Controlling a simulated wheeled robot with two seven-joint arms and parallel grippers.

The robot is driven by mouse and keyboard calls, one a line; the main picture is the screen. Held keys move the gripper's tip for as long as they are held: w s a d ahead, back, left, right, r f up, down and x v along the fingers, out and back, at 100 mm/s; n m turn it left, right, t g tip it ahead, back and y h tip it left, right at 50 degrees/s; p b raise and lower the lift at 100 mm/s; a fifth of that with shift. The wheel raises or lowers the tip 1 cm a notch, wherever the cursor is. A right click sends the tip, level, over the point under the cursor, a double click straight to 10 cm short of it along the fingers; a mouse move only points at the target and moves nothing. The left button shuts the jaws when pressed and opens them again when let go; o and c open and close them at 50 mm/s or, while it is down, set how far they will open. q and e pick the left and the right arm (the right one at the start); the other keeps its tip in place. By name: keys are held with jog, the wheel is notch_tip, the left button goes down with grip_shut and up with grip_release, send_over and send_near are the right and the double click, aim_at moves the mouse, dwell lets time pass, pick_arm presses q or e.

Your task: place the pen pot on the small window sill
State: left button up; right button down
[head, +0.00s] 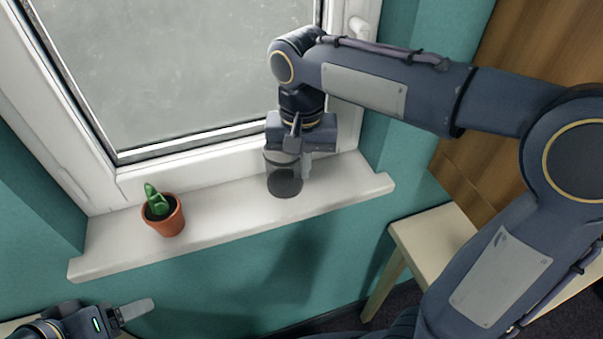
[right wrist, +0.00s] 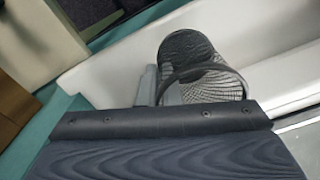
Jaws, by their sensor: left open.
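The dark mesh pen pot (head: 284,184) is at the right part of the white window sill (head: 235,209), beneath my right gripper (head: 299,165). Its base is at or just above the sill; I cannot tell whether it touches. In the right wrist view the pot (right wrist: 192,47) shows its round rim, with a grey finger against its left side. My right gripper appears shut on the pot's wall; the other finger is mostly hidden. My left gripper (head: 135,311) is open and empty at the lower left, below the sill, with one finger clearly visible.
A small cactus in a terracotta pot (head: 163,216) stands on the left part of the sill. The sill between it and the pen pot is clear. The window frame (head: 190,170) rises behind. A pale wooden stool or table (head: 430,238) stands below at right.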

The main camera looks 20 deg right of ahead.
jog(key=shift+w+d+f, duration=0.1)
jog(key=shift+w+f, duration=0.05)
jog(key=shift+f, duration=0.8)
jog(key=shift+w+f, duration=0.15)
jog(key=shift+f, duration=0.8)
jog(key=shift+f, duration=0.2)
jog(key=c, duration=1.6)
grip_release()
jog(key=shift+r, duration=0.15)
